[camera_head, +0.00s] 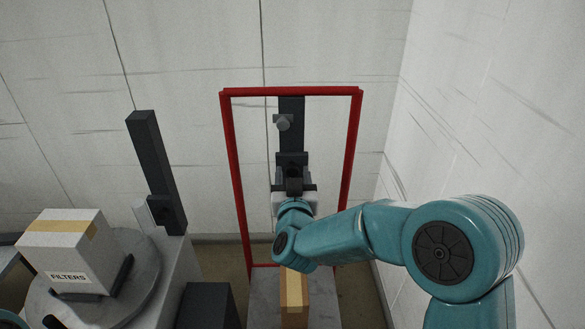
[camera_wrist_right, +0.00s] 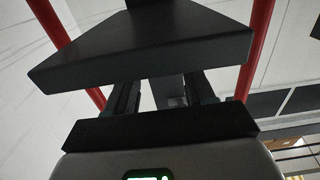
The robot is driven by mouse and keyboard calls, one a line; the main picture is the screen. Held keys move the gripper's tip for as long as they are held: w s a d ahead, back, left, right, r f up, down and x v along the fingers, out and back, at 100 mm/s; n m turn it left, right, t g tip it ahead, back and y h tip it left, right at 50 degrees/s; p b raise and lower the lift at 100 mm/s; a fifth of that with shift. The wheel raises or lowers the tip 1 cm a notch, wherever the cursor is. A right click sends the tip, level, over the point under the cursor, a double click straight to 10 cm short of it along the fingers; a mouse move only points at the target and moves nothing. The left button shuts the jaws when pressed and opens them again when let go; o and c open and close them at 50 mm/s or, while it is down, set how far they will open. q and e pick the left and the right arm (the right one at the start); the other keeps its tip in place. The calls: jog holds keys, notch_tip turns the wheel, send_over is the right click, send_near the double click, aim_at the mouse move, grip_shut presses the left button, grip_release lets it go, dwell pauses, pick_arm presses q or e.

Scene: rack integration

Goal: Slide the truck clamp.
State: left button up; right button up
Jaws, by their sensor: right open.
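The truck clamp (camera_head: 291,158) is a dark block on the dark upright bar (camera_head: 291,108) in the middle of the red-framed truck (camera_head: 236,170). My right gripper (camera_head: 293,182) is at the clamp, just below it in the head view. In the right wrist view a broad dark plate, apparently the clamp (camera_wrist_right: 145,42), fills the upper middle. The two fingers of the right gripper (camera_wrist_right: 160,92) stand apart, reaching up to the plate's lower edge. A grey piece shows between them. Whether they touch the clamp is hidden. My left gripper is not in view.
A grey knob (camera_head: 283,122) sits on the bar above the clamp. A taped cardboard box (camera_head: 293,295) stands low on the truck. At the left, a FILTERS box (camera_head: 66,250) rests on a round grey platform (camera_head: 140,285) near a dark post (camera_head: 155,160). Walls stand behind and right.

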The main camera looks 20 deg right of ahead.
jog(key=shift+w+d, duration=0.25)
jog(key=shift+w, duration=0.45)
grip_shut()
notch_tip(320, 180, down, 19)
jog(key=b, duration=1.7)
jog(key=shift+f+b, duration=0.2)
jog(key=shift+b, duration=0.15)
grip_release()
jog(key=shift+r, duration=0.1)
